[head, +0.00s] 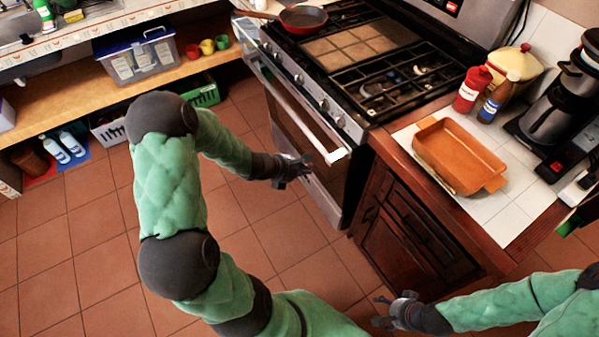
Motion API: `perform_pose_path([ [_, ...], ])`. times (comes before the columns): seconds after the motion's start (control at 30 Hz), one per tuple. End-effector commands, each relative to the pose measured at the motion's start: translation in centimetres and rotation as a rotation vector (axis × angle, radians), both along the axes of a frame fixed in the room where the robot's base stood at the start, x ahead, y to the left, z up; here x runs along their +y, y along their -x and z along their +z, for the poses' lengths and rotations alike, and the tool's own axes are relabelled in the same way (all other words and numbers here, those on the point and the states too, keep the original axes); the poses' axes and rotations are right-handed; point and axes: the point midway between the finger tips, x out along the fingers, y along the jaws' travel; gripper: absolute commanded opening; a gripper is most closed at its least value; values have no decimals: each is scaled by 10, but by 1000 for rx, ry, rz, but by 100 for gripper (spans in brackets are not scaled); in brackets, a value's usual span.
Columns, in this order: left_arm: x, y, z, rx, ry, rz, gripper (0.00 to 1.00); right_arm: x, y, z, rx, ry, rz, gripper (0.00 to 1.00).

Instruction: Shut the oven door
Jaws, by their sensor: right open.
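The oven (318,93) stands in the upper middle of the head view, with its knobs along the front. Its door (295,128) has a dark panel and a long pale handle (297,112) on the front. The door stands near the oven front, and I cannot tell how wide any gap is. My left gripper (298,170) is in front of the door, below the right part of the handle, and seems apart from it. Its finger opening is too small to judge. My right gripper (376,311) is open and empty above the floor, in front of the wooden cabinet.
The wooden cabinet (415,235) with a tiled counter stands right of the oven. An orange baking dish (455,150), bottles and a coffee maker (555,115) are on it. A red pan (303,18) sits on the stove. A low shelf (185,72) is at left. The tiled floor (80,225) is clear.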

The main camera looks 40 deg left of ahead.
Motion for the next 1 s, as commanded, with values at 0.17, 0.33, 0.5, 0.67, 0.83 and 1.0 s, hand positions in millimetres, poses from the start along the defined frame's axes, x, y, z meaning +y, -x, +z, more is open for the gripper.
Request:
perform_pose_path([
  [0.17,-11,-24,-27,0,1,-3,0,0,0,-18,0,0,0,71],
  [0.33,-20,-47,-30,-2,-1,-4,0,0,0,-25,1,0,0,71],
  [0.5,-26,-62,-28,0,-1,-2,0,0,0,-28,1,0,0,71],
  [0.67,-27,-68,-26,0,-1,1,0,0,0,-28,0,0,0,71],
  [0.83,-28,-68,-26,1,-1,1,0,0,0,-28,0,0,0,71],
  [1.0,-28,-68,-26,2,-1,0,0,0,0,-27,0,0,0,71],
])
